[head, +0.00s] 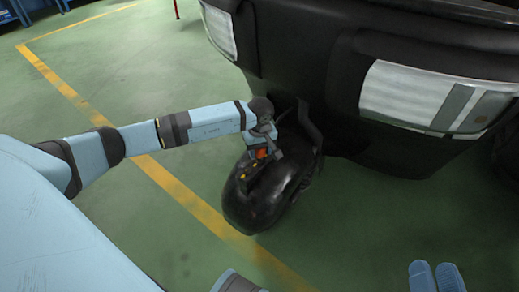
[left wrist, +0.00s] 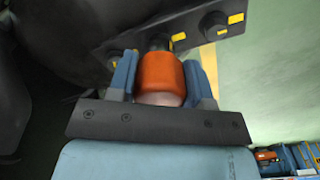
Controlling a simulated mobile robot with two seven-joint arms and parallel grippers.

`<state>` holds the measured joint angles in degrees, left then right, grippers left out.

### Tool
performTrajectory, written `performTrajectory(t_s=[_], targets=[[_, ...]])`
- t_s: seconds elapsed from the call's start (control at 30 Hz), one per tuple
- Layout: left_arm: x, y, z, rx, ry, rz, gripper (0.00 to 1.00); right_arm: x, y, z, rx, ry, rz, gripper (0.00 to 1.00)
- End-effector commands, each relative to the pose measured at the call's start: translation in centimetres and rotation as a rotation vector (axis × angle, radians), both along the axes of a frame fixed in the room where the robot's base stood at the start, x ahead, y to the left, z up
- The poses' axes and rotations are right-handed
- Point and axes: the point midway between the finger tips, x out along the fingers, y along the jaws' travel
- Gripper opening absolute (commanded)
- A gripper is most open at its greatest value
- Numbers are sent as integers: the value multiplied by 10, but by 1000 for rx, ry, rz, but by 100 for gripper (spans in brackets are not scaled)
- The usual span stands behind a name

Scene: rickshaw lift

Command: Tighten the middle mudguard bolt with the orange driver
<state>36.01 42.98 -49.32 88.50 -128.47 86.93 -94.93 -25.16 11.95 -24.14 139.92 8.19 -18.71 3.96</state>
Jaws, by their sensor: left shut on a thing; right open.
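The orange driver (left wrist: 160,72) is clasped between the two fingers of my left gripper (left wrist: 162,82) in the left wrist view. It also shows as a small orange patch in the head view (head: 262,154). Its far end points at the middle bolt (left wrist: 158,42) on a dark plate and largely covers it; I cannot tell whether they touch. Another bolt (left wrist: 213,24) with yellow marks sits to the right on the plate. The black mudguard (head: 262,205) lies below my left gripper (head: 262,150) in the head view. My right gripper (head: 435,278) is partly in view at the bottom right, its fingers apart.
The dark rickshaw body (head: 345,100) with white panels hangs over the back and right of the mudguard. The green floor (head: 120,60) with a yellow line is open to the left. Blue items stand at the far upper left.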

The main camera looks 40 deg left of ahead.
Motion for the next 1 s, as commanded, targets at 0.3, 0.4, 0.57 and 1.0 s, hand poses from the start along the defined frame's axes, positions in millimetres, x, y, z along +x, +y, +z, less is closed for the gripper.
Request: performTrajectory(t_s=[0.3, 0.4, 0.57, 1.0], targets=[[0, 0, -7, 0, -1, 0, 13, 0, 0, -5, 0, 0, 0, 43], [0, 0, -9, 0, -1, 0, 13, 0, 0, -6, 0, 0, 0, 43], [1, 1, -8, 1, -2, -28, 13, 0, 0, -8, 0, 0, 0, 43], [1, 0, -9, 0, -3, -283, 13, 0, 0, -22, 0, 0, 0, 43]])
